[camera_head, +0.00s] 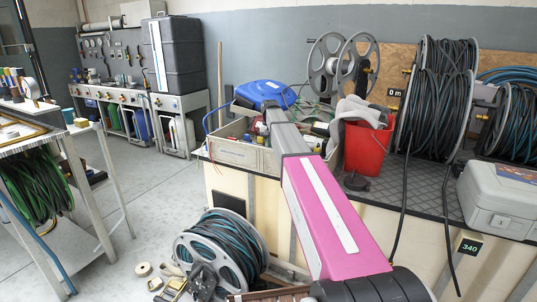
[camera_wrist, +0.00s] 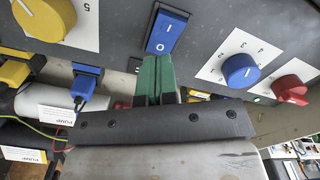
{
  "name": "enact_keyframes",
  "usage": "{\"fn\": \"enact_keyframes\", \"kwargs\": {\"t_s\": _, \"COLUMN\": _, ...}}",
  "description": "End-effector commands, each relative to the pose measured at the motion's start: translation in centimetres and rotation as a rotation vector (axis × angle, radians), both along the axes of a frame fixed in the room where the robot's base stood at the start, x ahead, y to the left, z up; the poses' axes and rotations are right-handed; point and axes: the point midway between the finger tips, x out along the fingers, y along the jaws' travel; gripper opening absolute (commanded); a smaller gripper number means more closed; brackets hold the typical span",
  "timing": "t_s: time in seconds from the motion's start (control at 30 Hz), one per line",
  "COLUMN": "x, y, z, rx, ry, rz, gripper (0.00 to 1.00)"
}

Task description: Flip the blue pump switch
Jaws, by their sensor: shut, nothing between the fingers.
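The blue pump switch (camera_wrist: 167,33) is a rocker marked I and O, set in a dark grey panel (camera_wrist: 115,30) at the top middle of the wrist view. My gripper (camera_wrist: 155,62) shows as two green fingers, shut together and empty. Its tips overlap the lower edge of the switch, near the O mark. I cannot tell whether they touch it, or which way the rocker is tilted. In the head view my arm reaches away from me, and I cannot make out the switch or the fingers there.
A yellow knob (camera_wrist: 45,18) sits left of the switch, a blue knob (camera_wrist: 240,70) and a red knob (camera_wrist: 290,90) right. A blue plug (camera_wrist: 87,80) with a cable is at lower left. A red bucket (camera_head: 366,148) and hose reels (camera_head: 436,100) stand on the bench.

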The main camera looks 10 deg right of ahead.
Motion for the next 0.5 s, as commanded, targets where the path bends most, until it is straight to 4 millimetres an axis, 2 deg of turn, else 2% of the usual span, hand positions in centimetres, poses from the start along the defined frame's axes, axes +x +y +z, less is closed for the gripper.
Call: {"fn": "enact_keyframes", "kwargs": {"t_s": 0.5, "x": 0.1, "y": 0.0, "z": 3.6, "rx": 0.0, "ry": -0.001, "rz": 0.0, "gripper": 0.0}}
